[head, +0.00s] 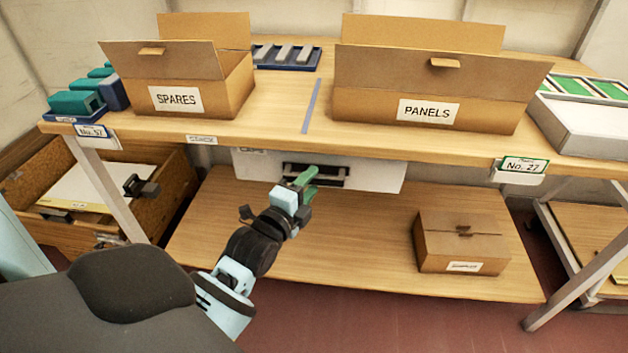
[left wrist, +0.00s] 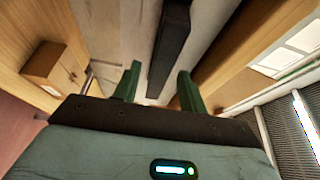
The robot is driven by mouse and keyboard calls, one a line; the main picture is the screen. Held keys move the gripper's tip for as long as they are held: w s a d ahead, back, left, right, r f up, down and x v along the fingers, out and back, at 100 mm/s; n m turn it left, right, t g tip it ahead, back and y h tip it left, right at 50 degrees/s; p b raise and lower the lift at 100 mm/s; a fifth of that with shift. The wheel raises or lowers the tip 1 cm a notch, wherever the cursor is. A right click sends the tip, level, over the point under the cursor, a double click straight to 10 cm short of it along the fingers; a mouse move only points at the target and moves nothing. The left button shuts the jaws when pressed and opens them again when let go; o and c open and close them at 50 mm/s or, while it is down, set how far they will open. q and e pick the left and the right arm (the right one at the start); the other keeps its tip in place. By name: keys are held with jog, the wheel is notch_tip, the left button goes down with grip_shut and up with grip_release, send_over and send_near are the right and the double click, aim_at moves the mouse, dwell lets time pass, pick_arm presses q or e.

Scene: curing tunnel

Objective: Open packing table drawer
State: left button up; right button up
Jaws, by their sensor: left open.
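The packing table (head: 290,125) has a wooden top. Under its front edge is a pale drawer front (head: 375,177) with a dark bar handle (head: 338,170), apparently flush and shut. My left gripper (head: 308,176), with green fingers, is at the handle and covers part of it. In the left wrist view the open fingers (left wrist: 157,88) lie to either side of the dark handle (left wrist: 172,45), with the pale drawer front behind it. Gaps show between the bar and both fingers; contact is not visible. My right gripper is not in view.
On the top stand a SPARES box (head: 210,98), a PANELS box (head: 400,105) and a blue tray (head: 300,58). A small carton (head: 440,250) sits on the lower shelf (head: 340,260). A wooden crate (head: 165,185) stands at left. The lower shelf's middle is clear.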

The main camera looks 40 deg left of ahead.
pick_arm(q)
jog(key=shift+w+a, duration=0.15)
jog(key=shift+w, duration=0.9)
grip_shut()
